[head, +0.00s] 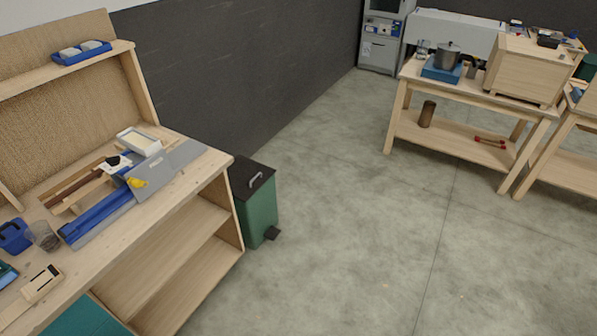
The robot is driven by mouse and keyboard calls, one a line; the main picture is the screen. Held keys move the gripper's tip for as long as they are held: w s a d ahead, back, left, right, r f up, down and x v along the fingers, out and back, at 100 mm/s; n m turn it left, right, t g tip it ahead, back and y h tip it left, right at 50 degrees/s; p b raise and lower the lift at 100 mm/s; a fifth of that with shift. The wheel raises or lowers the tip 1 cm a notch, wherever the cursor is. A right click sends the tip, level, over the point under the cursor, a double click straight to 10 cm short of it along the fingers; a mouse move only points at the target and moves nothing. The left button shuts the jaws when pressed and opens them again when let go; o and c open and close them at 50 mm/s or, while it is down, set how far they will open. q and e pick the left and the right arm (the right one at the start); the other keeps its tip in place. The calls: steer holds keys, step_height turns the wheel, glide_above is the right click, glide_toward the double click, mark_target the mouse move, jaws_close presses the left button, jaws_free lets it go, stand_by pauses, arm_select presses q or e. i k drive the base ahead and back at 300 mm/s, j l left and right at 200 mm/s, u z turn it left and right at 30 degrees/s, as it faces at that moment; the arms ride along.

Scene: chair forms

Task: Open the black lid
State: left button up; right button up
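A green bin (259,213) stands on the floor against the right end of the wooden workbench. Its black lid (249,177) lies flat on top and looks closed. A light grey handle (256,180) is on the lid.
The wooden workbench (195,207) fills the left side, with a blue tool (98,218) and a grey plate on top. A dark wall (240,75) is behind the bin. Another wooden table (400,72) stands at the back right. The floor (370,230) between is clear.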

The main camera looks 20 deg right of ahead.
mark_target(245, 175)
steer(key=z, duration=0.25)
steer(key=l+u, duration=0.1)
steer(key=u, duration=0.4)
steer(key=i+l+u, duration=0.2)
steer(key=l, duration=0.15)
steer(key=i+l+u, duration=0.2)
steer(key=l, duration=0.15)
steer(key=l+u, duration=0.2)
steer(key=l, duration=0.15)
steer(key=i+l+u, duration=0.2)
steer(key=l, duration=0.25)
